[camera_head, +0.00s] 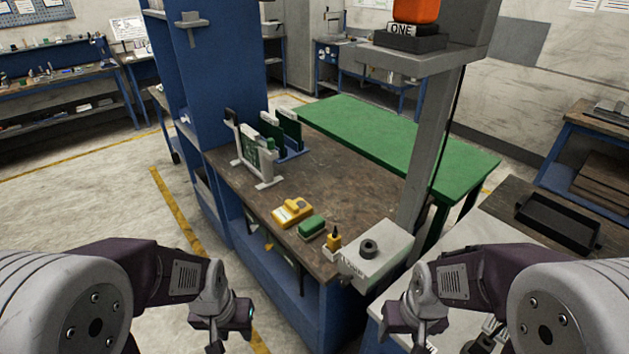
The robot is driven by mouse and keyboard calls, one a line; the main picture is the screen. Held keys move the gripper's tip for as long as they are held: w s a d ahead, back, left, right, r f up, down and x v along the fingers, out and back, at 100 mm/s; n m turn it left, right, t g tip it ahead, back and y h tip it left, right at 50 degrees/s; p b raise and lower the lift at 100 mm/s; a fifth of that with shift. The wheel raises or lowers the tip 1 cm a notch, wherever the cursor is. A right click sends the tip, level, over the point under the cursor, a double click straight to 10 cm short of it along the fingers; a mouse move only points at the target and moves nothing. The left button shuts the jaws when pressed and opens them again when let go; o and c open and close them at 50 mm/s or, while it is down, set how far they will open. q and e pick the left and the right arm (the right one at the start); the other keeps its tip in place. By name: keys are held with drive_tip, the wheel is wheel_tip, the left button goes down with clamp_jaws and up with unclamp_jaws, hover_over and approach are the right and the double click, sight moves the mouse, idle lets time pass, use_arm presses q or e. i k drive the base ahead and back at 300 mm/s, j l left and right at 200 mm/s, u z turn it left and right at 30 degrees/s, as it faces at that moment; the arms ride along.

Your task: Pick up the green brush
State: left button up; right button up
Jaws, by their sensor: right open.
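The green brush (311,226) is a small green block lying near the front edge of the brown workbench top (345,190). It sits between a yellow device (292,212) and a small yellow bottle with a dark tip (333,239). My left gripper (229,322) is low in front of the bench, to the left of the brush and apart from it. Its fingers are small and partly hidden, so I cannot tell its opening. My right gripper (421,327) is open, low and to the right of the brush, apart from it.
A grey box with a black knob (376,257) stands at the bench's right front corner, beside a tall grey post (433,140). Circuit boards in holders (262,150) stand farther back. A blue cabinet (222,75) rises at the left. A green table (400,135) is behind.

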sight(312, 228)
drive_tip(key=z, duration=1.5)
drive_tip(key=u, duration=1.55)
drive_tip(key=i+j+z, duration=0.2)
drive_tip(key=z, duration=0.2)
drive_tip(key=i+j+z, duration=0.2)
drive_tip(key=z, duration=0.2)
drive_tip(key=i+j+z, duration=0.15)
drive_tip(key=j+z, duration=0.2)
drive_tip(key=i+j+z, duration=0.1)
drive_tip(key=j+z, duration=0.3)
